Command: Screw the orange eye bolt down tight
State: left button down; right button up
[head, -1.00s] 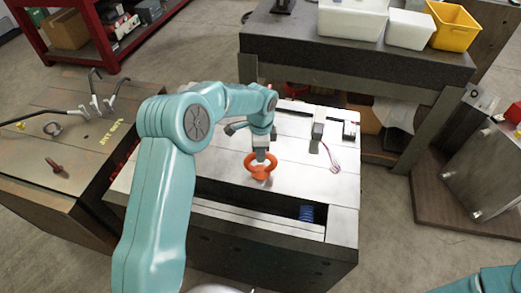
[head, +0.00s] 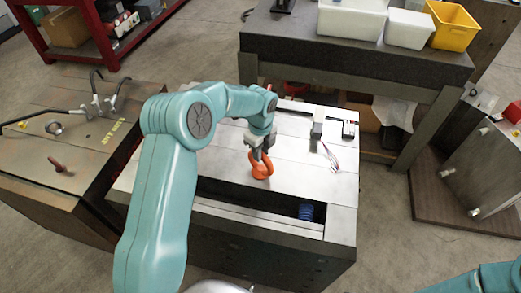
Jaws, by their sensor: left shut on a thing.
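The orange eye bolt (head: 262,170) stands upright on the top plate of the grey mould base (head: 310,185), near the middle. Its ring is seen at a slant, turned partly edge-on. My left gripper (head: 261,155) comes down on it from above and is shut on the top of the ring. The thread and the seat under the bolt are hidden, so I cannot tell whether its collar touches the plate. Of my right arm only a teal part shows at the bottom right corner, and its gripper is out of view.
A small grey block with a cable (head: 317,131) lies on the mould base behind the bolt. An open slot with a blue spring (head: 306,212) lies in front. A second mould base (head: 50,150) stands at left. A dark table (head: 350,55) with bins stands behind.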

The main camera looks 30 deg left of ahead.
pick_arm(q)
jog(key=m+p, duration=0.1)
jog(key=m, duration=0.5)
jog(key=shift+m, duration=0.6)
jog(key=shift+m, duration=1.5)
jog(key=m+p, duration=0.1)
jog(key=m, duration=0.2)
jog(key=c, duration=0.8)
grip_release()
jog(key=shift+f, duration=0.1)
jog(key=shift+c, duration=0.2)
